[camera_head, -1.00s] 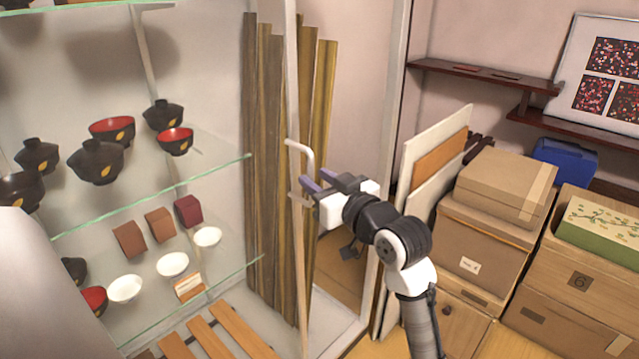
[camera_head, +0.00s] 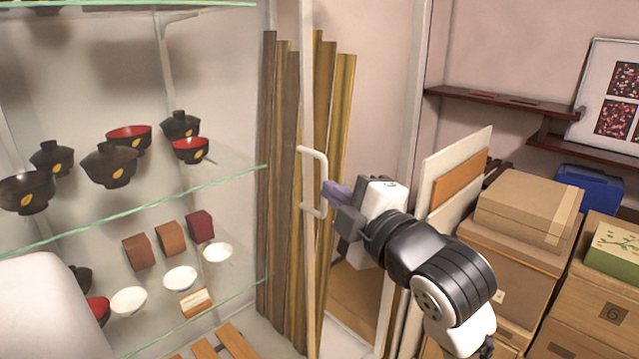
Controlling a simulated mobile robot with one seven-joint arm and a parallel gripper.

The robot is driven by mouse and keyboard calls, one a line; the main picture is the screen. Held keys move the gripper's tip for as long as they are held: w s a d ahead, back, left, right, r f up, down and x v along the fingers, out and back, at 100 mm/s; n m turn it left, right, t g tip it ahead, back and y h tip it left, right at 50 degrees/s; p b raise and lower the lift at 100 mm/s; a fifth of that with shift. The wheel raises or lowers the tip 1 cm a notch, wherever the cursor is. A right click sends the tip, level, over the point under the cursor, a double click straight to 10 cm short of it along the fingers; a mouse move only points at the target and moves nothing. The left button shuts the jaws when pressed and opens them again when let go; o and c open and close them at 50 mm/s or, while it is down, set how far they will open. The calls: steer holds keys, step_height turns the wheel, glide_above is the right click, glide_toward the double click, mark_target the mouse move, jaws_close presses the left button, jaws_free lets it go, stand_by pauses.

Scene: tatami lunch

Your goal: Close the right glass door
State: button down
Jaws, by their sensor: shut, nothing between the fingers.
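The right glass door (camera_head: 308,240) stands open. I see it nearly edge-on as a narrow pale frame in the middle of the head view, with a white bar handle (camera_head: 325,180) on its right side. My gripper (camera_head: 332,195) is shut and empty. My wrist hides part of the cabinet's right frame (camera_head: 414,110).
Glass shelves (camera_head: 140,205) with dark bowls, small boxes and white dishes are on the left. Several wooden planks (camera_head: 283,190) stand upright behind the door. Flat panels (camera_head: 470,148) and stacked cardboard boxes (camera_head: 528,205) stand close on the right of my arm.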

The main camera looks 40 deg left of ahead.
steer(key=s+d+n, duration=0.2)
steer(key=n, duration=0.2)
steer(key=p, duration=0.8)
glide_toward(304, 153)
steer(key=shift+n, duration=0.4)
steer(key=x, duration=0.4)
steer(key=shift+w+a, duration=0.1)
steer(key=shift+a, duration=0.3)
steer(key=shift+w, duration=0.15)
